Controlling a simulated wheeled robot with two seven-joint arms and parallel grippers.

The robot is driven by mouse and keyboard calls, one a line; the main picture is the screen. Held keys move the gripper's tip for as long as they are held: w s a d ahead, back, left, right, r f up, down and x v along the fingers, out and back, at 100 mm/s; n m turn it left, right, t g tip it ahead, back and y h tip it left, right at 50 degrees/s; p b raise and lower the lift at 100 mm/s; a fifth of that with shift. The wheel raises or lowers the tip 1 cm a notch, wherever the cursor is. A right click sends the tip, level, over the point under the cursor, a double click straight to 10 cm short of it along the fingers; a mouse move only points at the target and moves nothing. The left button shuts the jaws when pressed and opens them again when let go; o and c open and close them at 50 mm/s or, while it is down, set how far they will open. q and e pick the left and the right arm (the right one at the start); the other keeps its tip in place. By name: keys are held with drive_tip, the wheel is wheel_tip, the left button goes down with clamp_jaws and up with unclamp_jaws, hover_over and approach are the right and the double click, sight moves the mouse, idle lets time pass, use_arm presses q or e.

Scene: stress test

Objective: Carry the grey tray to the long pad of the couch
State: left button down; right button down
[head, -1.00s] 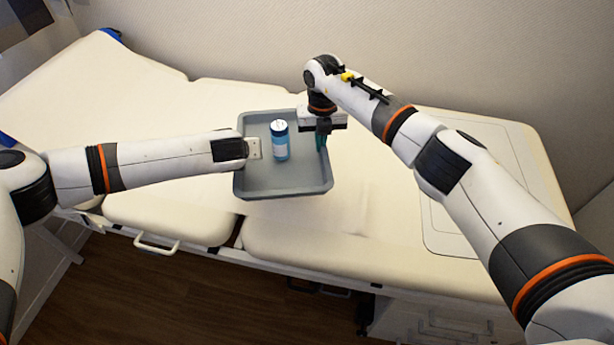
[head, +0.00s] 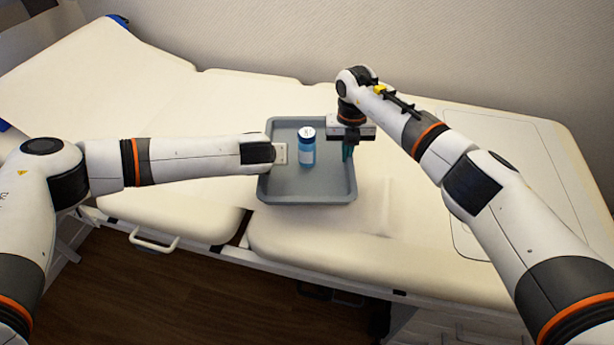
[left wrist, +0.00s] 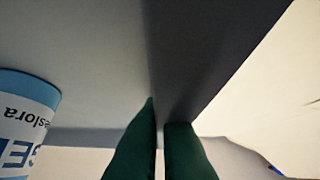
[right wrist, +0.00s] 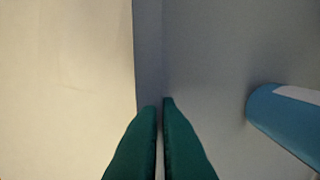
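The grey tray (head: 307,193) is level above the cream couch, over the left part of its long pad (head: 410,255); I cannot tell if it touches. A blue bottle with a white cap (head: 307,150) stands upright in it, and also shows in the left wrist view (left wrist: 25,115) and right wrist view (right wrist: 290,120). My left gripper (head: 283,153) is shut on the tray's left wall; its green fingers (left wrist: 160,115) show there. My right gripper (head: 348,152) points down, shut on the right wall, with its fingers (right wrist: 162,115) at the rim.
The couch's shorter section (head: 175,210) with a white handle (head: 155,242) lies left of a gap, and the raised backrest (head: 95,80) is farther left. A flat outlined panel (head: 510,185) lies at the right end. The pad between tray and panel is clear.

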sight(346, 164)
use_arm(q)
drive_tip(key=shift+a+f, duration=0.15)
use_arm(e)
drive_tip(key=shift+d+f, duration=0.1)
drive_tip(key=shift+f, duration=0.05)
